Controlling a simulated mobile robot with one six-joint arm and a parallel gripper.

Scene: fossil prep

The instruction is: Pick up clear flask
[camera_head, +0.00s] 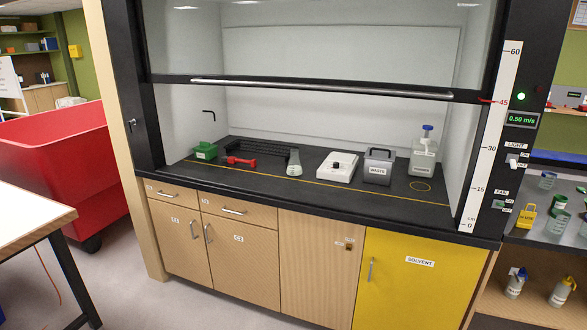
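Two things in the fume hood could be the clear flask. A small pale grey, tapering vessel (294,164) with a light label stands mid-worktop. A larger translucent grey bottle (424,158) with a blue top and a label stands at the right, beside the hood's side wall. I cannot tell which one is the clear flask. My gripper is not in view.
The raised sash (315,89) hangs above. A red cart (75,150) and white table (30,218) stand left.

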